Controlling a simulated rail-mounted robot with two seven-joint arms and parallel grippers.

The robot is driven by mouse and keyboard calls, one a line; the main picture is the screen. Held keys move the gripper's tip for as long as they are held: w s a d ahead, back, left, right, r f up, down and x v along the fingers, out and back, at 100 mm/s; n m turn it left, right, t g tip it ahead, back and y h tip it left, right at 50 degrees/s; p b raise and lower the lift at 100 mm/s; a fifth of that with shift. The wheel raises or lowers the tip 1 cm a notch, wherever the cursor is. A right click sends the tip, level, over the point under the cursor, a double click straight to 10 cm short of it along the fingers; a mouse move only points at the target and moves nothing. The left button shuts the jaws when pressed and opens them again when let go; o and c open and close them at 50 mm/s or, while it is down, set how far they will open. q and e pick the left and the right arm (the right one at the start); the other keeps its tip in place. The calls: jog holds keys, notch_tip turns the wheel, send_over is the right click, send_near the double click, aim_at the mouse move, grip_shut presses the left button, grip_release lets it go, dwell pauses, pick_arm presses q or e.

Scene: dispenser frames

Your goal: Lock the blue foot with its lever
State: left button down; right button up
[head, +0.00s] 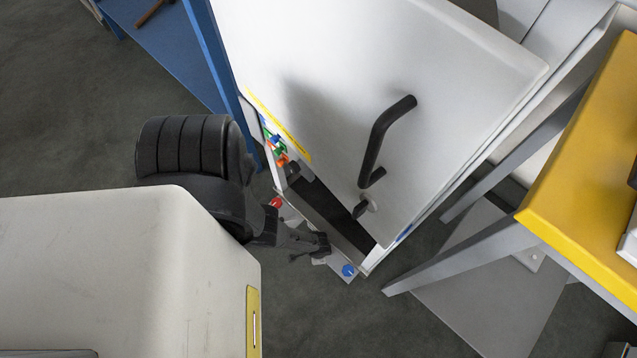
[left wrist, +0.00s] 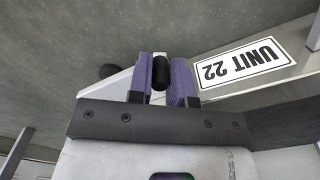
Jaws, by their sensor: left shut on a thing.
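The blue foot (head: 348,270) shows as a blue disc on a light plate at the near bottom corner of the white cabinet. My left gripper (head: 318,246) reaches down just left of it, low beside the cabinet's base. In the left wrist view my left gripper (left wrist: 161,66) has its purple pads closed on the black rounded end of the lever (left wrist: 161,73). The rest of the lever is hidden by the fingers. In the head view my gripper covers the lever. My right gripper is in neither view.
A red disc (head: 276,202) marks the cabinet's other near corner. The white cabinet (head: 300,60) has a black handle (head: 378,135). A yellow-topped stand (head: 585,165) is at right, a blue frame (head: 205,50) at upper left. A "UNIT 22" label (left wrist: 241,63) sits beside the fingers.

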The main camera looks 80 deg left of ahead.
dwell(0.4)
pick_arm(q)
jog(key=c, duration=1.1)
grip_release()
jog(key=shift+a, duration=0.1)
jog(key=shift+o, duration=0.2)
jog(key=shift+r, duration=0.1)
jog(key=shift+r+p, duration=0.2)
jog(key=shift+p, duration=0.1)
notch_tip(320, 180, up, 13)
jog(key=p, duration=1.1)
jog(key=shift+r, duration=0.1)
